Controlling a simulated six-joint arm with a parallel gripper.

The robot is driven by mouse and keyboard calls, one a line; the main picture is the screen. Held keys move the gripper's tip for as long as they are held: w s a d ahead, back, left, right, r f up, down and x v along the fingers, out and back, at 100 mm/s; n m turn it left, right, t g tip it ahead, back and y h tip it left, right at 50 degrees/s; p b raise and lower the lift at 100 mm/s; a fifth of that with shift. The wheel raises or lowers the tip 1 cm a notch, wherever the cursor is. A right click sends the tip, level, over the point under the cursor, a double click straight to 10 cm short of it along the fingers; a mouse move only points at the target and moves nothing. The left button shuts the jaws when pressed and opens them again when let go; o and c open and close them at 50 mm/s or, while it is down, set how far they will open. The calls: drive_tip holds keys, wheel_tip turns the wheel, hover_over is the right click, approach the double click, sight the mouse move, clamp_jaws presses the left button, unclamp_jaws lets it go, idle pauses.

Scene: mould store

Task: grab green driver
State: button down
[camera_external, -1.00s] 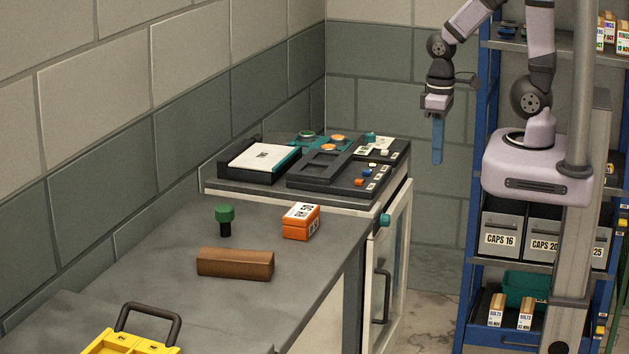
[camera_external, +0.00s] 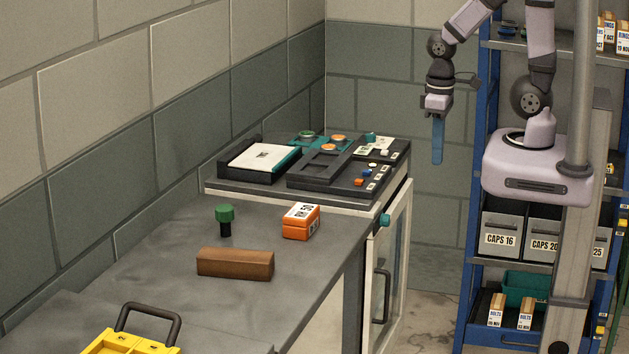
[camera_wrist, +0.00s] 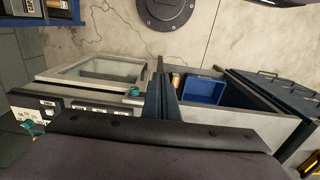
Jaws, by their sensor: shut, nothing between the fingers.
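The green driver (camera_external: 225,219) stands upright on the grey bench top, with a round green head over a short black shaft. It is left of the orange box and behind the brown block. My gripper (camera_external: 437,150) hangs in the air to the right of the bench, well apart from the driver, with its blue fingers pointing down. The fingers are shut and hold nothing. In the wrist view the fingers (camera_wrist: 165,90) show as a dark blue strip above the floor and cabinets. The driver does not show in the wrist view.
An orange box (camera_external: 301,221) and a brown block (camera_external: 235,263) lie near the driver. A yellow case (camera_external: 130,342) with a black handle is at the front. Black trays (camera_external: 345,172) fill the far end. A blue shelf rack (camera_external: 471,220) stands right of the bench.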

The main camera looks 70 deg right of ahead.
idle(0.4)
drive_tip(key=c, duration=1.1)
unclamp_jaws()
drive_tip(key=n+t+y+b, duration=0.2)
drive_tip(key=t+b, duration=0.2)
drive_tip(key=t, duration=0.8)
approach(232, 209)
drive_tip(key=f, duration=0.2)
drive_tip(key=shift+w+a+t, duration=0.3)
drive_tip(key=shift+w+t, duration=0.3)
drive_tip(key=shift+w, duration=0.05)
drive_tip(key=shift+p+x, duration=0.7)
drive_tip(key=shift+x, duration=0.4)
drive_tip(key=shift+d+r, duration=0.1)
